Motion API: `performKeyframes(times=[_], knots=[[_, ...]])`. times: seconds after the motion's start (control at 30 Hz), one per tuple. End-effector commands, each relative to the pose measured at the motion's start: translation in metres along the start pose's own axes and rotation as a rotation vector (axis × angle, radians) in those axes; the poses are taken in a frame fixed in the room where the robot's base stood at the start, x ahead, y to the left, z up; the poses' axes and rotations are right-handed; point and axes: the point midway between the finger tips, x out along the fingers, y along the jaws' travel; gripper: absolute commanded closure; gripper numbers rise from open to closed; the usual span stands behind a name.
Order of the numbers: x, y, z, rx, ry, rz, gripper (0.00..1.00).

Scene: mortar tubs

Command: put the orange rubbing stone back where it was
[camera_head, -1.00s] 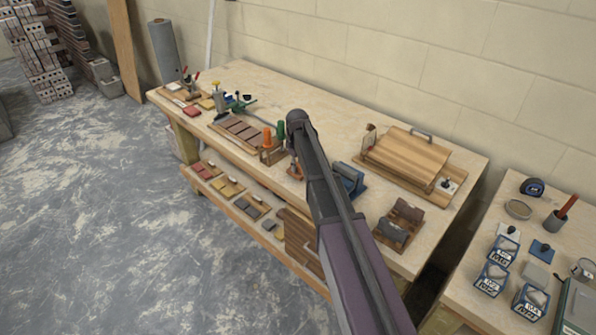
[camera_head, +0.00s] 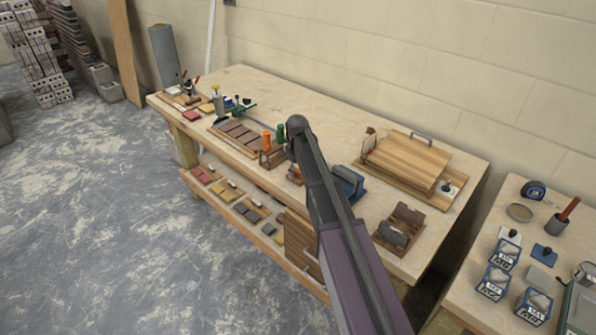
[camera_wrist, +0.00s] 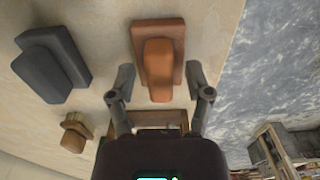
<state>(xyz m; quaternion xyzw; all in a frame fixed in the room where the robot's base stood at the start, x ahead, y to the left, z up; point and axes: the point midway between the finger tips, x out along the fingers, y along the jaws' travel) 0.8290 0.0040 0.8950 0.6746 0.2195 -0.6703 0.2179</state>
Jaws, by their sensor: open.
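The orange rubbing stone (camera_wrist: 158,78), an orange-brown block with a raised grip on a flat base, lies in the upper middle of the wrist view. In the head view a small orange part of it (camera_head: 294,174) shows on the workbench beside my arm, which hides the rest. My gripper (camera_wrist: 160,72) is open, with one finger to each side of the stone's near end. I see gaps between the fingers and the stone; whether they are level with it I cannot tell. The head view does not show my gripper clearly.
A dark blue-grey block (camera_wrist: 52,65) lies left of the stone; a blue piece (camera_head: 347,184) shows right of my arm. A wooden holder with an orange handle (camera_head: 266,141) stands left. A brown rack (camera_head: 400,226) and a wooden board (camera_head: 408,160) are right. The bench front edge is close.

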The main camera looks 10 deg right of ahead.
Motion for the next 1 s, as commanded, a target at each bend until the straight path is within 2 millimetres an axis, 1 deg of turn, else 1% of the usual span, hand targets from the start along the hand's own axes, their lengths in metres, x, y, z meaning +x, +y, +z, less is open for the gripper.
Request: performKeyframes(times=[0.27, 0.47, 1.0], knots=[[-0.003, 0.0, 0.0, 0.0, 0.0, 0.0, 0.35], [-0.012, 0.0, 0.0, 0.0, 0.0, 0.0, 0.35], [-0.056, 0.0, 0.0, 0.0, 0.0, 0.0, 0.35]])
